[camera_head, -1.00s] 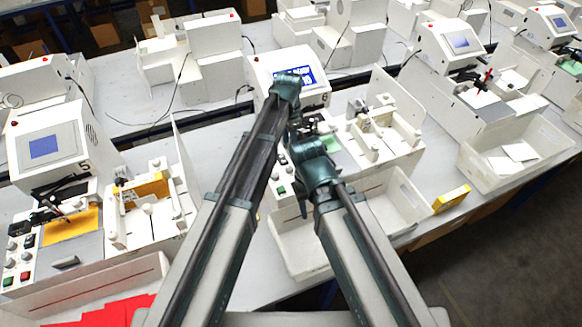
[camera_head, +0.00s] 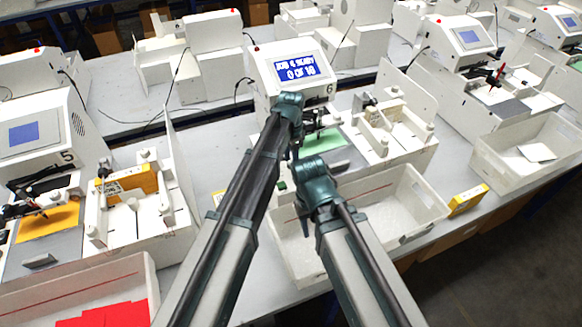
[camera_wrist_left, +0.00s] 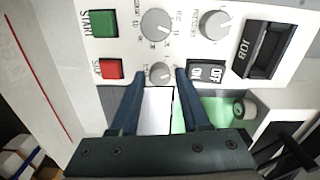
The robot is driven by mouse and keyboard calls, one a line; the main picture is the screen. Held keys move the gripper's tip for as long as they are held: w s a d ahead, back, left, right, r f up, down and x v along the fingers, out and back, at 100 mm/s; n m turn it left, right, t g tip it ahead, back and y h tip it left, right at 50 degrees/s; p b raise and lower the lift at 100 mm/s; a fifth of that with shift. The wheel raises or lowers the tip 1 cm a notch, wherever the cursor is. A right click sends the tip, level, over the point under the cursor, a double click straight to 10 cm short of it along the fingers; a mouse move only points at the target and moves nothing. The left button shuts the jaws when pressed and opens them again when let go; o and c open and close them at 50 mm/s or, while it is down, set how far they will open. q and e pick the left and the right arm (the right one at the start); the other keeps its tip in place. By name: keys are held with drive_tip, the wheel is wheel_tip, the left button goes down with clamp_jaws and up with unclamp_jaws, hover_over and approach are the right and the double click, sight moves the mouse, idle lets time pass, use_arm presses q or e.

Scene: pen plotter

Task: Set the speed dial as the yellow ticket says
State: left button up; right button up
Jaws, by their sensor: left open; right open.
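In the left wrist view, a white control panel has a small grey dial (camera_wrist_left: 160,72) between the fingertips of my left gripper (camera_wrist_left: 160,76). The gripper is open, one finger on each side of the dial; contact is unclear. Two larger grey dials (camera_wrist_left: 155,23) and (camera_wrist_left: 214,24) sit above it; their small labels are too blurred to read. In the head view my left arm reaches machine 6, and its gripper is largely hidden. My right gripper (camera_head: 301,207) is open, partly hidden by its wrist, over the white bin. I cannot identify a yellow ticket.
The panel has a green START button (camera_wrist_left: 99,23), a red button (camera_wrist_left: 110,69), an ON/OFF rocker (camera_wrist_left: 207,70) and a JOB slot (camera_wrist_left: 265,50). A white bin (camera_head: 405,235) and yellow box (camera_head: 468,199) stand in front.

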use_arm(q)
drive_tip(key=shift+f, duration=0.2)
clamp_jaws()
drive_tip(key=shift+n, duration=0.3)
drive_tip(key=n, duration=0.4)
drive_tip(key=shift+n, duration=2.1)
unclamp_jaws()
